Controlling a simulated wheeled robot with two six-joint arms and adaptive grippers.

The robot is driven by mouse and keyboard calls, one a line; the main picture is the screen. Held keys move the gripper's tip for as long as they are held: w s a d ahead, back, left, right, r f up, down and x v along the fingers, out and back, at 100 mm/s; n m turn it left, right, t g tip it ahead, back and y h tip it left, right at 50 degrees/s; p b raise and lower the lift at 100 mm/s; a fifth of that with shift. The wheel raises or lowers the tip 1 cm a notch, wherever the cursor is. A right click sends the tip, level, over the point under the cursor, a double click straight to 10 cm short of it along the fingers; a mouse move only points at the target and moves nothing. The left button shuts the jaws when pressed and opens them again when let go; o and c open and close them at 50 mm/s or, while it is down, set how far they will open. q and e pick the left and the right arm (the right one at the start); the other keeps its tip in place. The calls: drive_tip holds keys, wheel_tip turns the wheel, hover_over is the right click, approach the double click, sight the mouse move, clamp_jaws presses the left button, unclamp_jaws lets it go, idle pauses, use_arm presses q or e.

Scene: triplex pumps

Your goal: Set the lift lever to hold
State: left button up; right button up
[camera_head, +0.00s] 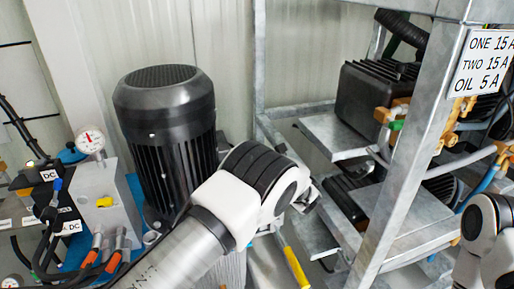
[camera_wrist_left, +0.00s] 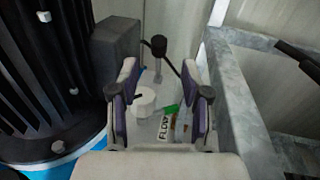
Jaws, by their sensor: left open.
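In the left wrist view, a lever with a black knob (camera_wrist_left: 158,46) on a thin light stem stands beyond my left gripper (camera_wrist_left: 160,80). The gripper is open, its purple-padded fingers either side of the picture's middle. The knob appears between and beyond the fingertips; I see no contact. No label names this lever as the lift lever, and its setting cannot be read. In the head view my left forearm and wrist hide most of this gripper and the lever. My right gripper is out of view; only part of that arm shows at the right edge.
A black finned motor (camera_head: 165,130) stands left of my left arm. A galvanised frame (camera_head: 415,150) with pumps rises on the right. A valve block (camera_head: 105,200) with hoses is at left. A yellow handle (camera_head: 296,268) lies below my wrist.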

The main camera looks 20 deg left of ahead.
use_arm(q)
drive_tip(key=b+x, duration=0.4)
drive_tip(key=x, duration=0.3)
drive_tip(key=shift+w+a+r, duration=0.15)
drive_tip(key=shift+a, duration=0.05)
clamp_jaws()
